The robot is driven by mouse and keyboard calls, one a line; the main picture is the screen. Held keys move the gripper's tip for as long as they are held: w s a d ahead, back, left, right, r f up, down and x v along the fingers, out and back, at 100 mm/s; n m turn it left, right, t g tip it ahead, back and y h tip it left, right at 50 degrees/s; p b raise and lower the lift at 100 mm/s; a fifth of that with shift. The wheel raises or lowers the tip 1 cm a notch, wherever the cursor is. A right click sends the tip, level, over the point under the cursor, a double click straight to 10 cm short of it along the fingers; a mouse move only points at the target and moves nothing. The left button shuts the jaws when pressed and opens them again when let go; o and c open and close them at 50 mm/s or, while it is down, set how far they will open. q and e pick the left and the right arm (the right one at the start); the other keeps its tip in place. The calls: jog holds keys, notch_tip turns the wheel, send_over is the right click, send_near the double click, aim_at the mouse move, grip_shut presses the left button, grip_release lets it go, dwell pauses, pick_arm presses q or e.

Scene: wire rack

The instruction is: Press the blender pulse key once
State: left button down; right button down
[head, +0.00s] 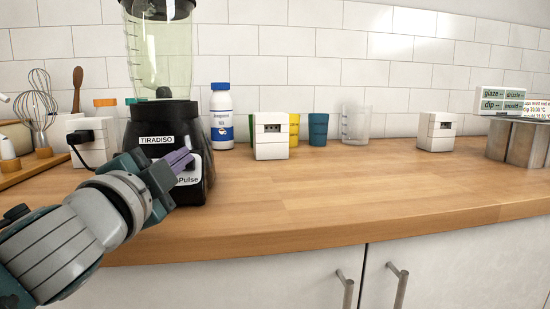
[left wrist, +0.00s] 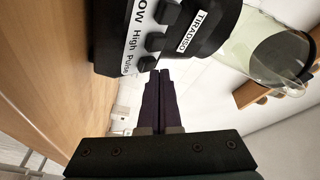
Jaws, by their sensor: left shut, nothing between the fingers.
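The blender (head: 160,50) stands at the left of the counter, with a clear jug on a black base labelled TIRADISO (head: 157,140). In the left wrist view the base (left wrist: 205,40) shows a key panel marked Low, High and Pulse. The pulse key (left wrist: 147,64) is the dark block beside the word Pulse. My left gripper (head: 185,159) is shut and empty in front of the base, covering part of the panel in the head view. In the left wrist view its fingertips (left wrist: 159,72) lie close beside the pulse key; I cannot tell whether they touch it. My right gripper is not in view.
A white bottle with a blue cap (head: 221,115) stands right of the blender. White outlet blocks (head: 271,136) (head: 436,131) and several cups stand farther right. A wooden tray with whisks (head: 35,165) is at the left. The counter's front right (head: 380,190) is clear.

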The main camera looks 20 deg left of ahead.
pick_arm(q)
jog(key=shift+s+d+r+p, duration=0.4)
jog(key=shift+s+r+p, duration=0.2)
jog(key=shift+s+p, duration=0.05)
jog(key=shift+s+d+r+p, duration=0.45)
jog(key=shift+s+r+p, duration=0.2)
jog(key=shift+s+p, duration=0.05)
jog(key=shift+s+d+r+p, duration=0.4)
jog(key=shift+s+r+p, duration=0.2)
jog(key=shift+s+p, duration=0.05)
jog(key=s+d+r+n+g+h+p, duration=0.1)
jog(key=s+d+n+g+h+p, duration=0.15)
jog(key=s+g+p, duration=0.4)
jog(key=s+d+r+n+g+h+p, duration=0.1)
jog(key=s+d+r+n+g+p, duration=0.2)
jog(key=s+p, duration=0.6)
jog(key=s+d+n+g+h+p, duration=0.25)
jog(key=s+d+g+p, duration=0.2)
jog(key=s+p, duration=0.35)
notch_tip(320, 180, up, 36)
jog(key=a+y+p, duration=0.1)
jog(key=p, duration=3.3)
jog(key=shift+s+g+p, duration=0.3)
